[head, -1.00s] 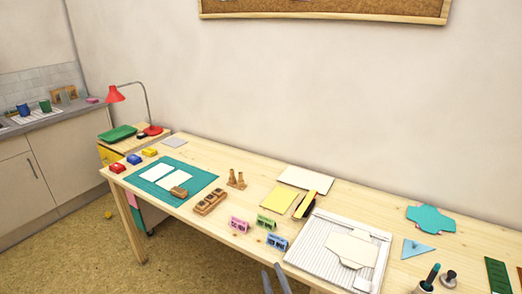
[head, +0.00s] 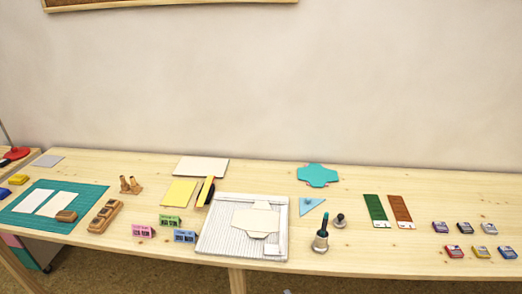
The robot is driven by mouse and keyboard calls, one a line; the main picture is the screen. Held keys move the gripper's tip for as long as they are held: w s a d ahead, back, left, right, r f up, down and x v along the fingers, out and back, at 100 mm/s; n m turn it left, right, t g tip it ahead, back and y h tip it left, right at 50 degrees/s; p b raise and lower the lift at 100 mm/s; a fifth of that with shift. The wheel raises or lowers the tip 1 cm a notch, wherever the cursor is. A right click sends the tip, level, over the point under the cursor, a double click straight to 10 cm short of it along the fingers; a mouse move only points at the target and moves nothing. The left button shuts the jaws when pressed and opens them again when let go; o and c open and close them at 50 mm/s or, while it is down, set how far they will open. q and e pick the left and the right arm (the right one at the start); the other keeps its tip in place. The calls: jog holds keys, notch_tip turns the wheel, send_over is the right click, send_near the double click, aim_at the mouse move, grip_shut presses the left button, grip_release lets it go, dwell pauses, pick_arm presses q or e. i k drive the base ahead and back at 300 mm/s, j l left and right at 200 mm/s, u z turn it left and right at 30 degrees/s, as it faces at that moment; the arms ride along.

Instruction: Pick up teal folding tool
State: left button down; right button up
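A slim upright tool with a teal upper part (head: 323,222) stands in a dark holder with a pale base (head: 320,245), right of the white scoring board (head: 212,240). I take it for the teal folding tool; its lower part is hidden in the holder. A flat teal envelope-shaped sheet (head: 318,175) lies farther back. Neither gripper can be made out; only a tiny grey sliver shows at the bottom edge, too little to identify.
A dark-knobbed stamp (head: 340,221) stands close right of the holder. Green (head: 376,210) and brown (head: 400,210) strips and several inkpads (head: 465,227) lie to the right. The table front between holder and inkpads is clear.

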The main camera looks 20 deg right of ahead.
aim_at(325, 217)
jog(key=z, duration=1.2)
